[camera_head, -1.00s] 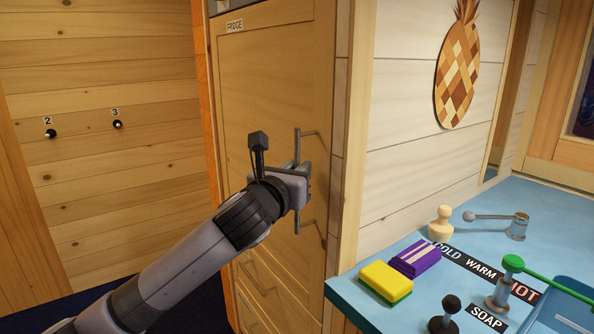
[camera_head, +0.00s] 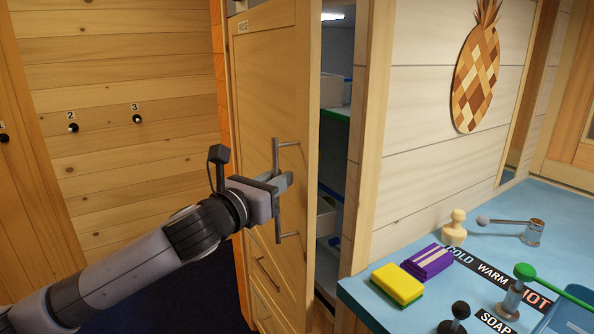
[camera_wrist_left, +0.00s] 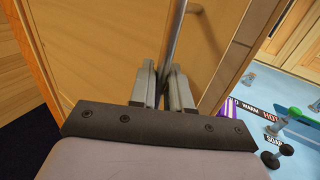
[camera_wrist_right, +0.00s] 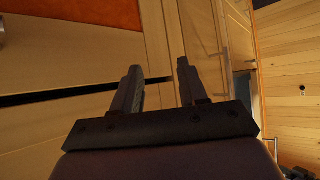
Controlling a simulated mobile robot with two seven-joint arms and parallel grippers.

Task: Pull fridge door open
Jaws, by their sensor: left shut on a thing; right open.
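The wooden fridge door (camera_head: 262,95), labelled FRIDGE, stands partly open in the head view. Its right edge is out from the frame, and a gap shows the lit inside with shelves (camera_head: 335,115). A vertical metal bar handle (camera_head: 277,215) is on the door near its free edge. My left gripper (camera_head: 279,183) is shut on the handle at about mid-height. In the left wrist view the handle (camera_wrist_left: 175,35) runs up from between the fingers. My right gripper (camera_wrist_right: 160,82) is open and empty in the right wrist view, in front of wooden panels.
A blue counter (camera_head: 400,320) at the right holds a yellow sponge (camera_head: 397,284), a purple box (camera_head: 428,261), a wooden peg-like piece (camera_head: 454,229) and taps. Drawers (camera_head: 265,275) are below the door. Wall hooks (camera_head: 72,128) are at the left.

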